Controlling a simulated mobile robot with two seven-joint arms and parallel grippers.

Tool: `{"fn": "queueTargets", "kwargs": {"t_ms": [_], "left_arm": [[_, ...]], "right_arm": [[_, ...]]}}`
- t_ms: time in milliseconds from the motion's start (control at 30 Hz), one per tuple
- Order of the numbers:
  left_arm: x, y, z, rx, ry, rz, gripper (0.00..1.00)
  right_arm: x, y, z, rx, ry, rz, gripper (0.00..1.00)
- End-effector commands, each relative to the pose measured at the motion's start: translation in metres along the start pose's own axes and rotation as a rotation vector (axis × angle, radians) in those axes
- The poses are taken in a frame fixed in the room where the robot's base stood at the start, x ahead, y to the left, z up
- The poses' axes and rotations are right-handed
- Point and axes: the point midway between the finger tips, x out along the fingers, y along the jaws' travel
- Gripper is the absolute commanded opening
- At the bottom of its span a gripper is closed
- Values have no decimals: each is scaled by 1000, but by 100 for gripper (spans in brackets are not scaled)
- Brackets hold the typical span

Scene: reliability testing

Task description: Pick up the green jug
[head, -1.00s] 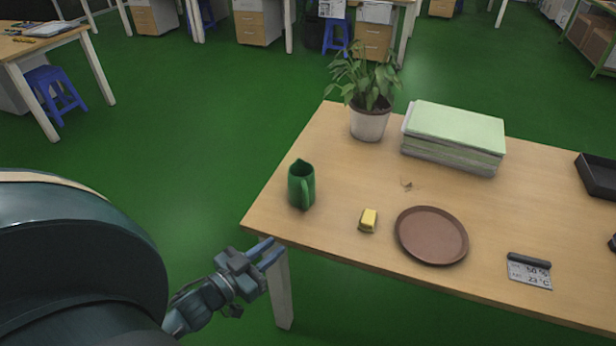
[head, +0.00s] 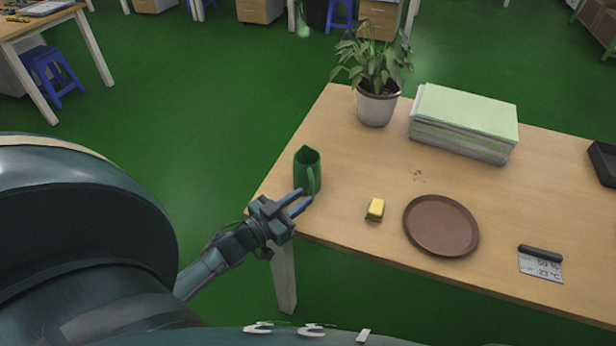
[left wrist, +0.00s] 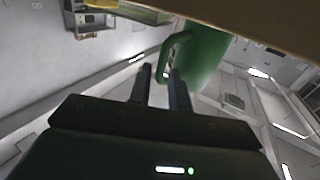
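The green jug (head: 307,172) stands upright near the left edge of the wooden table, its handle towards me. My left gripper (head: 300,202) is just in front of the jug, with its two fingers apart and pointing at the handle side. In the left wrist view the jug (left wrist: 205,55) is at the upper right, with its handle (left wrist: 168,55) just beyond the open fingers (left wrist: 160,88). I cannot tell whether the fingers touch the handle. My right gripper does not show.
The sponge is right of the jug.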

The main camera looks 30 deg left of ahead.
Motion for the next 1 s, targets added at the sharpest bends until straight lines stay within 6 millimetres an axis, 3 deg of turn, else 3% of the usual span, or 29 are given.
{"fn": "queueTargets", "kwargs": {"t_ms": [200, 333, 600, 833, 1000], "left_arm": [[33, -3, 1, -1, 3, -1, 19], [45, -2, 2, 0, 1, 0, 19], [47, -2, 2, 0, 0, 0, 19], [47, -2, 2, 0, 1, 0, 0], [47, -2, 2, 0, 1, 0, 0]], "right_arm": [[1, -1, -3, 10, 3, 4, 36], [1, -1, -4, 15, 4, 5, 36], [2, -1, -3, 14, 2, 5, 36], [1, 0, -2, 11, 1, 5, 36], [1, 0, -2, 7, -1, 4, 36]]}}
